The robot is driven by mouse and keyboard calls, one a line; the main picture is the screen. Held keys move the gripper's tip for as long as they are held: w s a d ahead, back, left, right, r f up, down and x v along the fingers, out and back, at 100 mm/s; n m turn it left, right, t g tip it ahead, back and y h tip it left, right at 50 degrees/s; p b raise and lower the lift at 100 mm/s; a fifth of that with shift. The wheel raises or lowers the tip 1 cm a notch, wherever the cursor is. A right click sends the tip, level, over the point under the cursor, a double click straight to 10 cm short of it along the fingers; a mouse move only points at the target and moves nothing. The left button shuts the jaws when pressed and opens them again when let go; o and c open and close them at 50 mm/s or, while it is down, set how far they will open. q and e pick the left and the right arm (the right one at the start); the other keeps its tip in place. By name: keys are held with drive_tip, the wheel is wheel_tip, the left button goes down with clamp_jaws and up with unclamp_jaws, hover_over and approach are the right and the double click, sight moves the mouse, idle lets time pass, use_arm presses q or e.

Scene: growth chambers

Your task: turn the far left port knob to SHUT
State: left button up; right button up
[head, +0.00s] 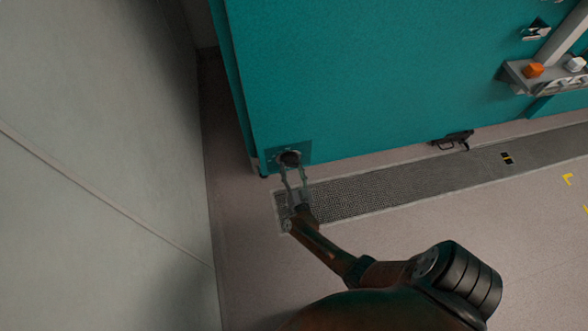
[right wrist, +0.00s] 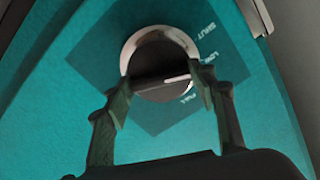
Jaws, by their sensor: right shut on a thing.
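The port knob (head: 289,158) is dark and round, low at the left end of the teal chamber wall. In the right wrist view the knob (right wrist: 152,62) has a bright metal ring and a dark grip bar with a white pointer line. The line points right, toward the area by the LOW mark and the lower mark, and clearly below SHUT. Its dark teal label plate (right wrist: 100,62) carries the marks; the lower one is hard to read. My right gripper (head: 293,169) reaches up to the knob, its fingers (right wrist: 163,82) closed on either side of it. My left gripper is out of view.
A pale wall (head: 100,170) stands close on the left. A floor grating (head: 370,192) runs along the chamber's foot. A black handle-like fitting (head: 452,140) is farther right. A shelf (head: 515,75) at upper right bears an orange block (head: 533,70) and a white item (head: 575,63).

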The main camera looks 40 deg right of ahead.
drive_tip(key=n, duration=0.2)
drive_tip(key=shift+w+r+n, duration=0.1)
drive_tip(key=shift+n, duration=0.2)
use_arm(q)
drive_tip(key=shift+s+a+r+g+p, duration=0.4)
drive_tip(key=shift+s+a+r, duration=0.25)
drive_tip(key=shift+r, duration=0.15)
use_arm(e)
drive_tip(key=shift+n, duration=1.1)
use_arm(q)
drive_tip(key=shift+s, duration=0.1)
use_arm(e)
drive_tip(key=shift+d, duration=0.1)
drive_tip(key=o, duration=1.2)
drive_tip(key=shift+c, duration=0.2)
drive_tip(key=v, duration=0.7)
drive_tip(key=shift+s, duration=0.3)
